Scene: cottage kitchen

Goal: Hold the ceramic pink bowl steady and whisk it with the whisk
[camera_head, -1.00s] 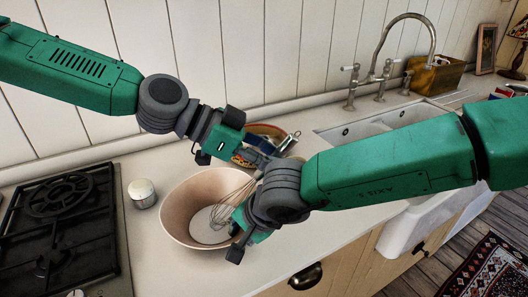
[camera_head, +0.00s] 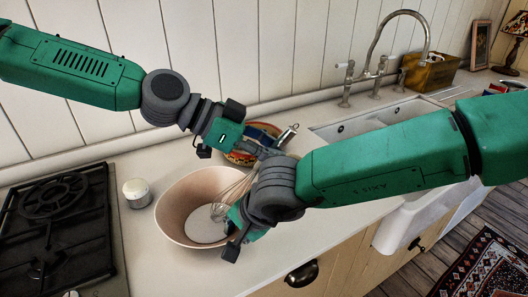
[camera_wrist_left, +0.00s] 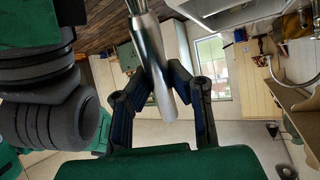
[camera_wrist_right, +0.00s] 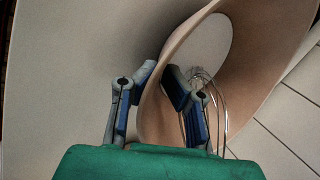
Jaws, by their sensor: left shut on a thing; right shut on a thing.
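The pink ceramic bowl (camera_head: 178,208) stands on the counter, right of the stove. My right gripper (camera_head: 233,216) is shut on its near right rim; the right wrist view shows the bowl wall (camera_wrist_right: 158,118) between the fingers (camera_wrist_right: 163,78). My left gripper (camera_head: 273,150) is shut on the whisk's metal handle, which shows in the left wrist view (camera_wrist_left: 152,62) between the fingers (camera_wrist_left: 163,90). The whisk (camera_head: 236,189) slants down into the bowl, its wire head inside near the right wall. My right arm hides part of it. The wires also show in the right wrist view (camera_wrist_right: 213,98).
A black stove (camera_head: 60,225) is at the left, with a small white-lidded jar (camera_head: 137,193) beside the bowl. Behind my left gripper are a patterned bowl (camera_head: 240,158) and a metal cylinder (camera_head: 287,135). The sink (camera_head: 385,120) is at the right back.

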